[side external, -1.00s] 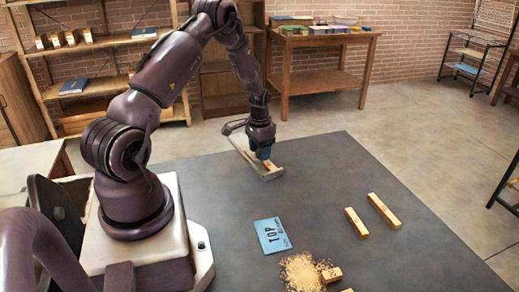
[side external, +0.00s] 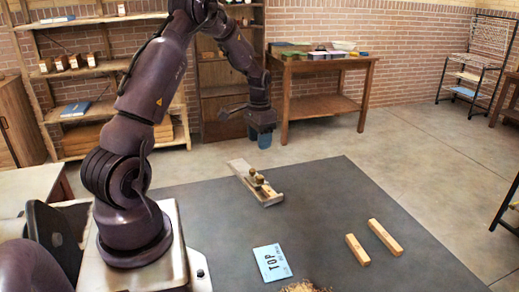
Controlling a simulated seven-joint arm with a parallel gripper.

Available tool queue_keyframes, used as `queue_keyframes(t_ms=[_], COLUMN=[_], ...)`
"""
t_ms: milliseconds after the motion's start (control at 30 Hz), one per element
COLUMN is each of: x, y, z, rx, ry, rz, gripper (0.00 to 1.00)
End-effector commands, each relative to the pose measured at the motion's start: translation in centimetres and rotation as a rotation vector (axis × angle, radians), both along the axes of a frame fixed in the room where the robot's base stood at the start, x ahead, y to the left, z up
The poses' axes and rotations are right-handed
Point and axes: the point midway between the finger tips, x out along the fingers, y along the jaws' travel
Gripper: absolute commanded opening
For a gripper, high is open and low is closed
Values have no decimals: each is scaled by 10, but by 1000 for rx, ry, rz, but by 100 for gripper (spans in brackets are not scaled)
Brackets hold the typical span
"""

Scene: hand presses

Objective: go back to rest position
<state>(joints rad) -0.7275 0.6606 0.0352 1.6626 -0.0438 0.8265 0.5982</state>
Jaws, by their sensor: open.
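My gripper (side external: 264,141) hangs well above the far part of the dark table, pointing down. It is open, and nothing shows between its fingers. Below it, apart from it, a wooden press-like device (side external: 258,184) with small round knobs lies at a slant on the table.
A blue card marked TOP (side external: 271,263) lies near the front of the dark table (side external: 330,215). Two wooden bars (side external: 385,237) (side external: 357,250) lie to its right. Sawdust-like crumbs (side external: 303,287) show at the bottom edge. Shelves and a wooden bench (side external: 322,68) stand behind.

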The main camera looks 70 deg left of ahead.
Motion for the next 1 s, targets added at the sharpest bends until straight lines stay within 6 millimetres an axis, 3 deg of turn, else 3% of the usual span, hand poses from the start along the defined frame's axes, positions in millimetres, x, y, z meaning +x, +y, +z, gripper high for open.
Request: queue_keyframes(t_ms=[467, 567, 767, 1000], x=[-1, -18, -27, -45], y=[-1, -18, -70, -155], z=[1, -4, 42, 108], rx=[-4, -37, -21, 26], ry=[6, 51, 36, -57], rz=[56, 145, 207, 178], gripper=[51, 51, 51, 51])
